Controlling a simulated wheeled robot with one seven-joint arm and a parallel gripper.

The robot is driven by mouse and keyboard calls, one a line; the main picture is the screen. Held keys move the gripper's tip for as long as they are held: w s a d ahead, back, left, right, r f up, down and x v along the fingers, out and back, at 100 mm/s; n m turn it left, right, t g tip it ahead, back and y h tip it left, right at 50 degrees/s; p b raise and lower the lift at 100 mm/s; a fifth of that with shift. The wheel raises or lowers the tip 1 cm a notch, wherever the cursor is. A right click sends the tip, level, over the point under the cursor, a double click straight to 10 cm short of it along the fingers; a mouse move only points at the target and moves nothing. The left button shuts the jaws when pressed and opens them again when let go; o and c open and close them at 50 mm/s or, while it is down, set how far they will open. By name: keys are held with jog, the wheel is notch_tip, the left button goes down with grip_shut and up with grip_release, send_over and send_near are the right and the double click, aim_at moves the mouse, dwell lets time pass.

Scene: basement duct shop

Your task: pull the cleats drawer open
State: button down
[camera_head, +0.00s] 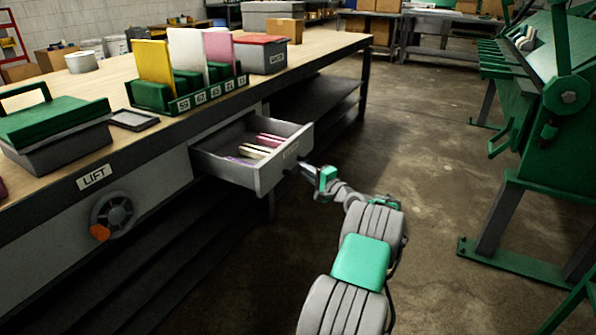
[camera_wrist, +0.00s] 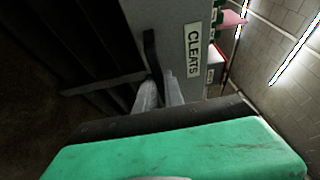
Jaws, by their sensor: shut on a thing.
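The cleats drawer (camera_head: 264,176) is a grey drawer under the front edge of the workbench. It stands well out from the bench, and several pink, cream and purple strips (camera_head: 262,146) lie inside it. Its front (camera_wrist: 172,30), with a white CLEATS label (camera_wrist: 193,50), shows in the wrist view. In the wrist view my gripper (camera_wrist: 160,92) is shut on the dark drawer handle (camera_wrist: 151,52). The fingertips partly hide the handle.
The wooden workbench (camera_head: 325,47) holds a green rack (camera_head: 190,92) of upright panels and a grey box with a green lid (camera_head: 55,125). A LIFT label and handwheel (camera_head: 113,216) are on its front. A green machine (camera_head: 540,110) stands right. Concrete floor between is clear.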

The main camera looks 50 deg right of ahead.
jog(key=shift+s+d+r, duration=0.15)
jog(key=shift+s+d, duration=0.15)
jog(key=c, duration=1.7)
grip_release()
jog(key=shift+w+a, duration=0.1)
jog(key=shift+w, duration=0.05)
jog(key=shift+c, duration=0.2)
jog(key=o, duration=0.3)
jog(key=shift+w+a, duration=0.1)
jog(key=shift+a, duration=0.1)
jog(key=s+a+p, duration=0.1)
jog(key=s+p, duration=0.1)
jog(key=s, duration=0.5)
jog(key=shift+s+a, duration=0.15)
jog(key=shift+s, duration=0.2)
